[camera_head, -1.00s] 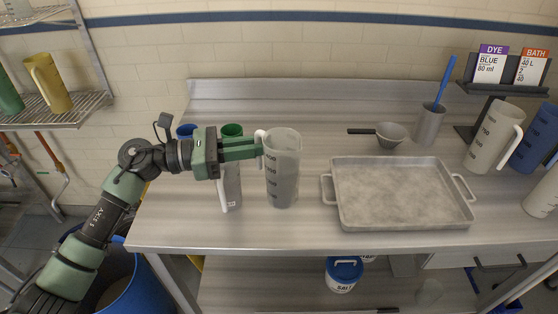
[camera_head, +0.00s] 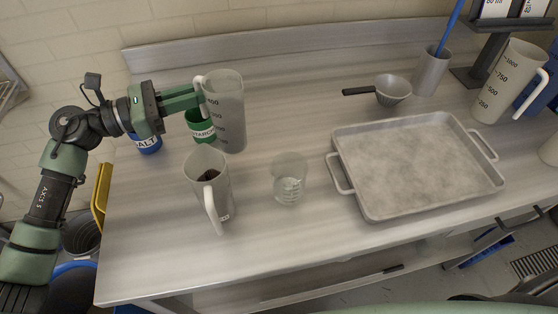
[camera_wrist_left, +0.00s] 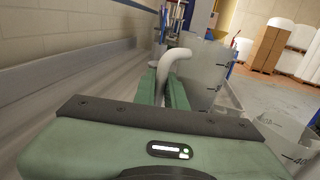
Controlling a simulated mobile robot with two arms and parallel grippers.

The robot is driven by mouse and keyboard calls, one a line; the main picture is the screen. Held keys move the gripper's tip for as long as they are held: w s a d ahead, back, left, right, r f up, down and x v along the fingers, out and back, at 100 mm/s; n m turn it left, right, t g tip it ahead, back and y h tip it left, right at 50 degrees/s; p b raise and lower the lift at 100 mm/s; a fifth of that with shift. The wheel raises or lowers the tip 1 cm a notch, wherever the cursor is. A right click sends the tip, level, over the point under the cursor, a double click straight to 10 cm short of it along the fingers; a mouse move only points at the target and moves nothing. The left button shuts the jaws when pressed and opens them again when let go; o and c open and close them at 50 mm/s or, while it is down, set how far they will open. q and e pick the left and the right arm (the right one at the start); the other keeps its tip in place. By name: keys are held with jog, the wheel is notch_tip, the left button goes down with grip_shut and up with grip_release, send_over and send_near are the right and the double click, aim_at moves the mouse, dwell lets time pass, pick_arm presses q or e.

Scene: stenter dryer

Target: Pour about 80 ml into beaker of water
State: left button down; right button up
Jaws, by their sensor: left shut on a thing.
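A tall grey translucent measuring jug (camera_head: 227,112) is upright at the back left of the bench; I cannot tell whether it is lifted. My left gripper (camera_head: 198,101) is shut on its handle. The wrist view shows the fingers (camera_wrist_left: 164,92) around the pale handle, with the jug (camera_wrist_left: 203,75) to the right. A small clear beaker (camera_head: 289,183) with graduations stands in front of the jug and to its right, with clear liquid low inside. A white jug (camera_head: 207,180) with dark contents stands left of the beaker. My right gripper is not in view.
Blue salt (camera_head: 148,144) and green starch (camera_head: 199,126) tubs stand at the back left. A metal tray (camera_head: 415,165) fills the right middle. A strainer (camera_head: 391,91), a grey holder (camera_head: 431,72) and another jug (camera_head: 508,82) stand behind it. The front left bench is clear.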

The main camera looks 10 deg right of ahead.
aim_at(204, 113)
pick_arm(q)
notch_tip(204, 113, down, 4)
jog(key=b, duration=0.3)
jog(key=shift+s+r, duration=0.1)
jog(key=shift+s, duration=0.05)
jog(key=shift+w+f+b, duration=0.2)
jog(key=shift+f+b, duration=0.45)
jog(key=shift+b, duration=0.1)
jog(key=shift+r, duration=0.1)
